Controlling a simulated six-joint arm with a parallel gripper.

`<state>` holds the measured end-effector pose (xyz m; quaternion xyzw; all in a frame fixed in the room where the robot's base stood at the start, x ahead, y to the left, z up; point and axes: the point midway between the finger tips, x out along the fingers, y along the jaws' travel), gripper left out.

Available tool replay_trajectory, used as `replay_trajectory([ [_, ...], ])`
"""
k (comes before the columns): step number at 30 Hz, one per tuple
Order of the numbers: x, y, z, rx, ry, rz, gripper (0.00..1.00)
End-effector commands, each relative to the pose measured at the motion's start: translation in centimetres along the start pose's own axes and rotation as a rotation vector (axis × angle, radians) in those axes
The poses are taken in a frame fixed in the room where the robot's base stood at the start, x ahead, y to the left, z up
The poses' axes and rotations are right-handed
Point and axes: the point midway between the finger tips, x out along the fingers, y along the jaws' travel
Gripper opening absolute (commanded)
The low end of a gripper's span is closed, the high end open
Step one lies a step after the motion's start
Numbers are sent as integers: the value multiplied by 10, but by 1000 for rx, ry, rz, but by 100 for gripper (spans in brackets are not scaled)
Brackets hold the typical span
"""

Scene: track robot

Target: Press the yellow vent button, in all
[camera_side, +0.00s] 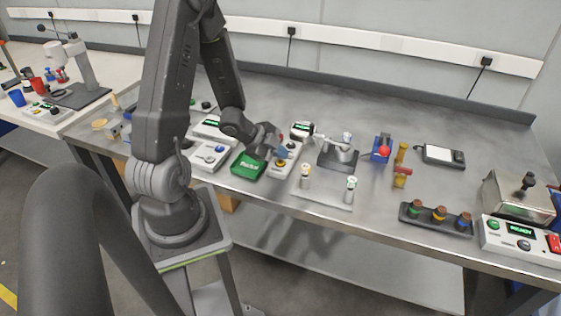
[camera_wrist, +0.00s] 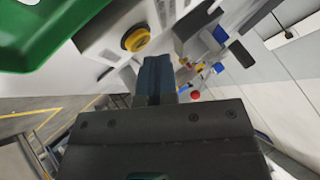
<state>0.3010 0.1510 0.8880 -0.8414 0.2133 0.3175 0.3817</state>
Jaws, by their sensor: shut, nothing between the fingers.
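The yellow button (camera_side: 280,162) is on a narrow white box (camera_side: 287,150) on the bench, just right of a green device. In the wrist view the yellow button (camera_wrist: 135,39) is round with a dark surround, on the white box (camera_wrist: 105,35). My gripper (camera_side: 281,152) is over this box, close to the button. In the wrist view my shut, blue-tipped gripper (camera_wrist: 155,62) is empty and appears to the lower right of the button. A gap shows between them in that picture; I cannot tell the height of the fingertips above the box.
The green device (camera_side: 248,165) is left of the white box, and also fills the wrist view's upper left (camera_wrist: 45,30). A grey stand (camera_side: 338,155) and a plate with two upright posts (camera_side: 325,192) are to the right.

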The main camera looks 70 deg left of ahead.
Motion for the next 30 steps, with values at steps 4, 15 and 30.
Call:
replay_trajectory([
  [4,3,2,2,-1,-1,-1,0],
  [15,3,2,2,-1,0,-1,0],
  [30,7,4,5,0,0,-1,0],
])
